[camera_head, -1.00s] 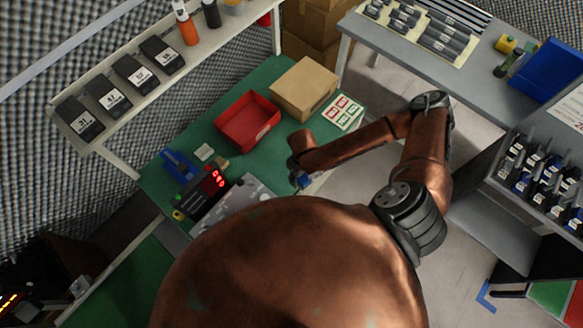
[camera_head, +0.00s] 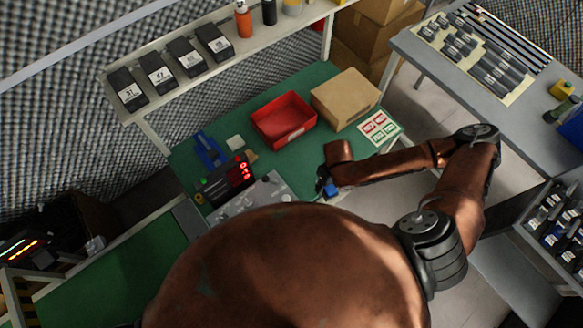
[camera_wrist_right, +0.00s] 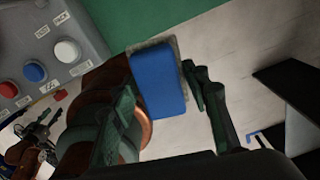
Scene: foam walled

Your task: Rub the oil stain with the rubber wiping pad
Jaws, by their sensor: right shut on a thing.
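My right gripper (camera_head: 328,188) is at the near right edge of the green bench, right of the grey control panel. It is shut on a blue wiping pad (camera_head: 331,189), of which only a small blue part shows in the head view. In the right wrist view the blue pad (camera_wrist_right: 158,82), with a grey layer along its edge, sits between the two dark fingers of the right gripper (camera_wrist_right: 160,105). The pad looks held up, with pale floor behind it. I cannot make out an oil stain in either view. My left gripper is not in view.
The green bench (camera_head: 210,130) holds a red bin (camera_head: 283,119), a cardboard box (camera_head: 345,97), a label card (camera_head: 379,127), a red-digit display (camera_head: 228,180) and the control panel (camera_head: 250,197). A shelf (camera_head: 225,62) runs above the back. A grey table (camera_head: 480,85) stands right.

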